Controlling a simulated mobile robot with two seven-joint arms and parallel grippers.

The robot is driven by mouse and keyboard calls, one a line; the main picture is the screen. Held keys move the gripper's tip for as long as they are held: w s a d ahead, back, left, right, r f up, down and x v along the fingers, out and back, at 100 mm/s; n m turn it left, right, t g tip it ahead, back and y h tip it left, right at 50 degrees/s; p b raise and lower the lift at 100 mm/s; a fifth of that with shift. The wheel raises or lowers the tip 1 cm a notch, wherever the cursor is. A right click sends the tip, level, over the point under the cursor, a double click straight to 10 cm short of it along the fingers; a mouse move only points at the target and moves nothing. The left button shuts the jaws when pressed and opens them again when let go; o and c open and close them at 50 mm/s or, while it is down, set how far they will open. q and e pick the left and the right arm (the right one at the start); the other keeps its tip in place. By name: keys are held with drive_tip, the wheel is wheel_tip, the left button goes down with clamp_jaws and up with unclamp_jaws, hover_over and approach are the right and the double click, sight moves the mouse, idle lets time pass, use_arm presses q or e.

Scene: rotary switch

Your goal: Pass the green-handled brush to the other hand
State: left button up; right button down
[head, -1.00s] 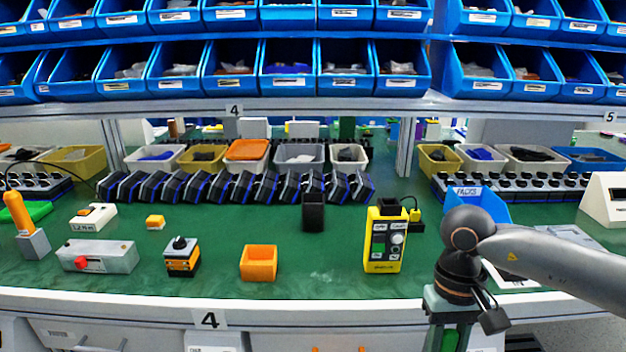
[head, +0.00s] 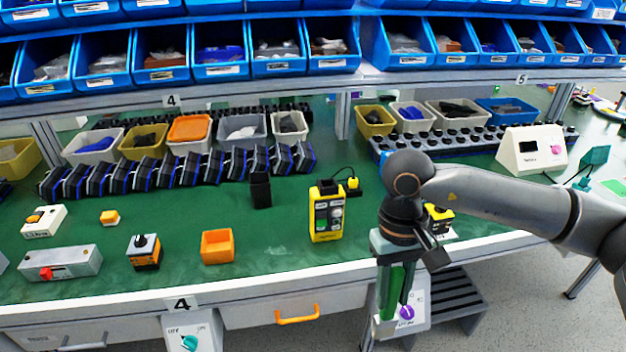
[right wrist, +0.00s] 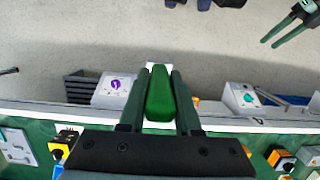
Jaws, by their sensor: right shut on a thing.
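My right gripper (head: 397,308) hangs pointing down past the front edge of the bench in the head view. Its two dark green fingers are shut on the green-handled brush. In the right wrist view the green handle (right wrist: 160,98) lies between the fingers of the right gripper (right wrist: 158,75), with a small pale part at its far end. The brush's lower end is hard to make out in the head view. My left gripper (right wrist: 290,25) shows in the upper right corner of the right wrist view, its two fingers apart and nothing seen between them. It is well away from the brush.
The green bench (head: 270,262) carries a yellow tester (head: 327,215), an orange box (head: 217,247) and a grey switch box (head: 62,263). Switch panels with a teal knob (head: 189,342) and a purple knob (head: 406,313) hang at its front. Grey steps (head: 455,300) stand on the floor.

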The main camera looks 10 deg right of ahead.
use_arm(q)
drive_tip(key=shift+d+f, duration=0.1)
drive_tip(key=shift+o, duration=0.8)
drive_tip(key=shift+w+d, duration=0.1)
drive_tip(key=w+d+r+m+t+h, duration=0.2)
drive_tip(key=w+d+r+m, duration=0.25)
drive_tip(key=r+m, duration=0.4)
drive_tip(key=w+d+r+m+t+h, duration=0.1)
drive_tip(key=w+d+r+m+h, duration=0.1)
drive_tip(key=w+d+r+m, duration=0.45)
drive_tip(key=s+d+r+m+g+h, duration=0.1)
drive_tip(key=s+d+r+m+h, duration=0.25)
drive_tip(key=r+m, duration=0.75)
drive_tip(key=s+d+r+m+h, duration=0.2)
drive_tip(key=s+r+m+h, duration=0.3)
drive_tip(key=m, duration=1.2)
drive_tip(key=w+f+x, duration=0.1)
drive_tip(key=x, duration=1.1)
drive_tip(key=shift+w+r+m+y, duration=0.3)
drive_tip(key=shift+r+y, duration=0.05)
drive_tip(key=shift+r, duration=0.1)
use_arm(e)
drive_tip(key=a+r+n+h, duration=0.1)
drive_tip(key=a+r+n, duration=0.7)
drive_tip(key=a, duration=0.5)
drive_tip(key=shift+a+r+t, duration=0.25)
drive_tip(key=shift+r+t, duration=0.05)
drive_tip(key=shift+r, duration=0.2)
